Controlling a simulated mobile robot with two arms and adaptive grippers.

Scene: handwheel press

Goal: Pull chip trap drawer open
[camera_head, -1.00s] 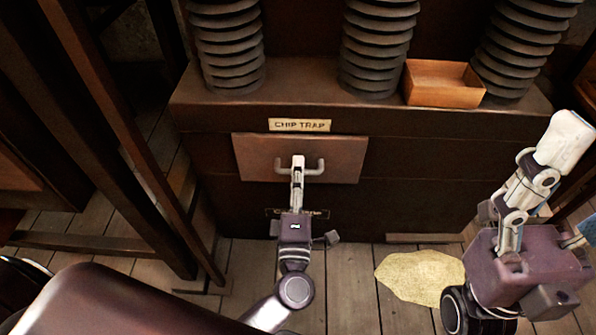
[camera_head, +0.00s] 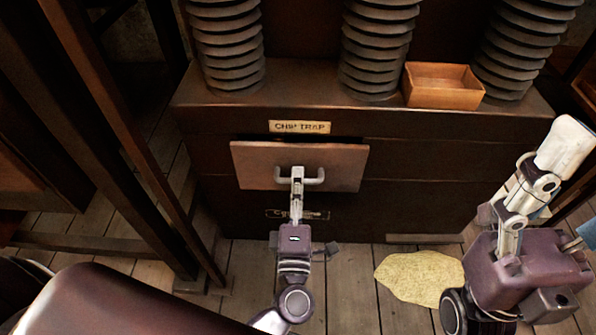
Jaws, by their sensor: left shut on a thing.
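The chip trap drawer (camera_head: 252,164) has a flat brown front under the label plate reading CHIP TRAP (camera_head: 299,127). The front stands a little out from the cabinet (camera_head: 440,150), with a dark gap along its top edge. My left gripper (camera_head: 297,174) is shut on the middle of the pale drawer handle (camera_head: 317,182); its fingers hide that part of the bar. My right gripper (camera_head: 563,145) is at the right, well away from the drawer. Its fingers overlap in this view, so their opening is unclear.
An open wooden box (camera_head: 442,92) sits on the cabinet ledge between ribbed columns. A second label (camera_head: 290,214) is below the drawer, partly hidden by my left arm. A yellowish patch (camera_head: 419,277) lies on the plank floor. Dark beams (camera_head: 120,130) stand at the left.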

